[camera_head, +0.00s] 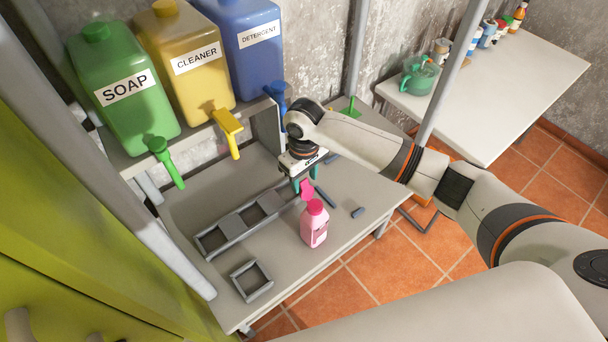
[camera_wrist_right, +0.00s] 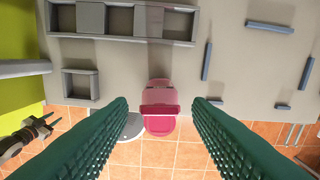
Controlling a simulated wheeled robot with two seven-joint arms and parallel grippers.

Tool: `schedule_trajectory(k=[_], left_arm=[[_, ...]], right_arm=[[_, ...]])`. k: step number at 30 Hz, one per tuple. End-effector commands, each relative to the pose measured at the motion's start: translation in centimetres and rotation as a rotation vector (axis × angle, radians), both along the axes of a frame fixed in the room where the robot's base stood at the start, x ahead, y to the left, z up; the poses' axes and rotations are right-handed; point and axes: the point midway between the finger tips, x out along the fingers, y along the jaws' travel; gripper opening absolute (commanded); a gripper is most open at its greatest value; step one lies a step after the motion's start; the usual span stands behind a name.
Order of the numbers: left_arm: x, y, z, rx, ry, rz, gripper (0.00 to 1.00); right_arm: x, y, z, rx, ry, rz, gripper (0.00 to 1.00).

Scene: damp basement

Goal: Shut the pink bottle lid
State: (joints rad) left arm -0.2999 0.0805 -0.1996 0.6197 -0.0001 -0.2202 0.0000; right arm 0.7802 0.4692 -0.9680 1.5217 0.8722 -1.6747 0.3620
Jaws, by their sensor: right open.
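The pink bottle (camera_head: 314,231) stands upright near the front edge of the grey table. Its pink lid (camera_head: 307,189) stands tipped up on the far side of the cap, so it is open. My right gripper (camera_head: 306,182) is above and behind the bottle, its fingers apart near the lid. In the right wrist view the bottle (camera_wrist_right: 160,93) lies in line with the gap between the open green fingers (camera_wrist_right: 160,112). Nothing is seen gripped. A dark pronged shape at the lower left of that view seems to be my left gripper (camera_wrist_right: 36,130); its jaw state is unclear.
A grey divided tray (camera_head: 243,222) and a small square frame (camera_head: 250,280) are left of the bottle. Loose grey bars (camera_head: 358,212) lie right. Soap (camera_head: 122,100), cleaner (camera_head: 188,62) and detergent (camera_head: 243,45) containers stand behind. A white table (camera_head: 510,95) is at right.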

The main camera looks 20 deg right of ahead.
Motion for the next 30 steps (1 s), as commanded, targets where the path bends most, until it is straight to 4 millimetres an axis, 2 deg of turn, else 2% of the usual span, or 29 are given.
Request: schedule_trajectory(k=[1, 9, 20, 30], left_arm=[[0.0, 0.0, 0.0, 0.000, 0.000, 0.000, 0.36], [0.0, 0.0, 0.0, 0.000, 0.000, 0.000, 0.36], [0.0, 0.0, 0.0, -0.001, 0.000, -0.001, 0.36], [0.0, -0.1, -0.3, -0.001, 0.000, 0.000, 0.36]], right_arm=[[0.0, 0.0, 0.0, 0.000, 0.000, 0.000, 0.42], [0.0, 0.0, 0.1, 0.000, -0.001, 0.000, 0.00], [-0.6, -0.3, 0.1, 0.029, -0.063, 0.000, 0.00], [-2.6, -1.2, 0.1, 0.138, -0.294, 0.000, 0.00]])
